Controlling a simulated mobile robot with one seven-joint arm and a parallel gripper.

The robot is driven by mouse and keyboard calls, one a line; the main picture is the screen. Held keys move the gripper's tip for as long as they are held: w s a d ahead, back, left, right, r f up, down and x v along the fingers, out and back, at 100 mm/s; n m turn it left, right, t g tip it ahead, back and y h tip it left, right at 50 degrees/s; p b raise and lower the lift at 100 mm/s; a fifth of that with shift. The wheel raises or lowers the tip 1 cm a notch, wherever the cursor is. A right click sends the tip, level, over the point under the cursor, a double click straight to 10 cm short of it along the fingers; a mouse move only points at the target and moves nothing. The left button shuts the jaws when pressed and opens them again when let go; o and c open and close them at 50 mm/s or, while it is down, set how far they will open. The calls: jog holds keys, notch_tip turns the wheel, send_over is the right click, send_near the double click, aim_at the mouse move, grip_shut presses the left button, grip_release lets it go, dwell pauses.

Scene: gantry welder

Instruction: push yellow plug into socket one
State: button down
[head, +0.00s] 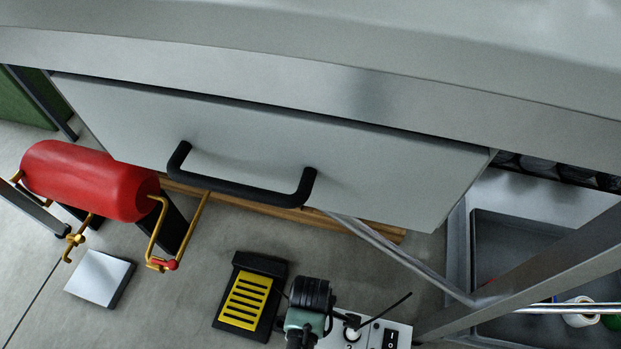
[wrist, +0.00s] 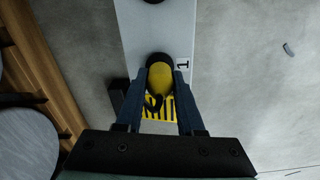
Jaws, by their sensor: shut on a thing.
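In the wrist view the yellow plug (wrist: 158,80) stands between the two dark fingers of my gripper (wrist: 160,98), which is shut on it. The far end of the plug overlaps the dark round socket one (wrist: 157,58) on a pale panel (wrist: 135,30), beside the printed "1" (wrist: 183,65). I cannot tell from this angle how deep the plug sits. In the head view the panel (head: 405,328) shows at the bottom edge, partly behind my arm; the plug is hidden there.
A black and yellow foot pedal (head: 245,303) lies on the floor left of the panel. A grey drawer with a black handle (head: 240,190) is above. A diagonal metal strut (head: 520,270) is at right, before a grey tray (head: 500,235).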

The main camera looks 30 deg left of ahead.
jog(key=shift+f+b, duration=0.3)
jog(key=shift+f, duration=0.4)
jog(key=shift+c, duration=2.2)
grip_release()
jog(key=shift+r, duration=0.1)
notch_tip(320, 180, up, 13)
jog(key=p, duration=0.8)
